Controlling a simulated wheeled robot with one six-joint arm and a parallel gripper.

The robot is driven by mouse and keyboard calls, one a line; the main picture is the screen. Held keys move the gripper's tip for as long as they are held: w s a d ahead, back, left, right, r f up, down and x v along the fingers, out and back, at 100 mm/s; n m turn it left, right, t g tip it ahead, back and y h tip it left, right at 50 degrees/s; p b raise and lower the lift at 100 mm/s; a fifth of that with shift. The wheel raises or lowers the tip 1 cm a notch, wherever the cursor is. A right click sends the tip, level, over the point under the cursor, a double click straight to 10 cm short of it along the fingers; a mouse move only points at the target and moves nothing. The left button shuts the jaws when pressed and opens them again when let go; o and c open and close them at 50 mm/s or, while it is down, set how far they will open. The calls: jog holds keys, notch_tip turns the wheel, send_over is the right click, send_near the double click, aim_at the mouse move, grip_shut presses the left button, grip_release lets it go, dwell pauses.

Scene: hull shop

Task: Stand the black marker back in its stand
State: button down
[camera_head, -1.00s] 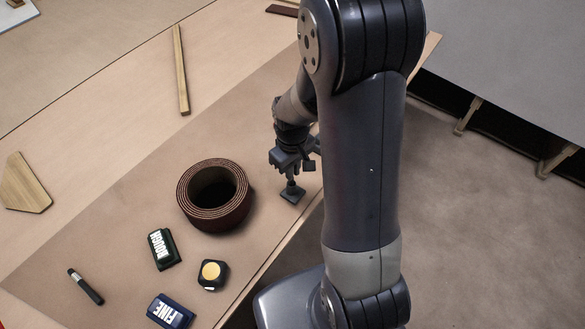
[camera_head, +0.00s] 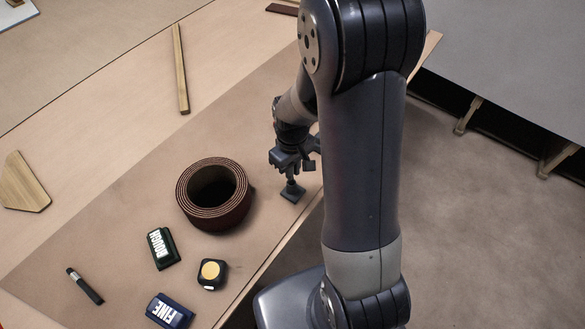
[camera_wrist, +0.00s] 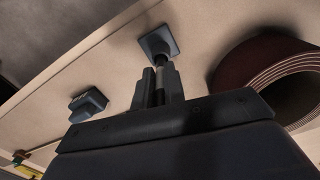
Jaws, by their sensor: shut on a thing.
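The black marker (camera_wrist: 163,68) is a dark, slim cylinder between the fingers of my gripper (camera_wrist: 160,88) in the wrist view. My gripper is shut on it. The stand (camera_wrist: 159,41) has a small dark square base and lies beyond the fingertips, at the marker's far end. In the head view, my gripper (camera_head: 291,170) is above the stand (camera_head: 291,194), near the bench's right edge. The marker appears roughly upright and meets the stand. I cannot tell how deep it sits, as the fingers hide much of it.
A brown abrasive roll (camera_head: 214,195) stands left of my gripper. A wooden strip (camera_head: 180,70) lies behind.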

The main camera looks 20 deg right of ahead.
jog(key=c, duration=1.4)
grip_release()
notch_tip(320, 180, up, 11)
jog(key=shift+f, duration=0.1)
notch_tip(320, 180, down, 11)
jog(key=shift+r, duration=0.25)
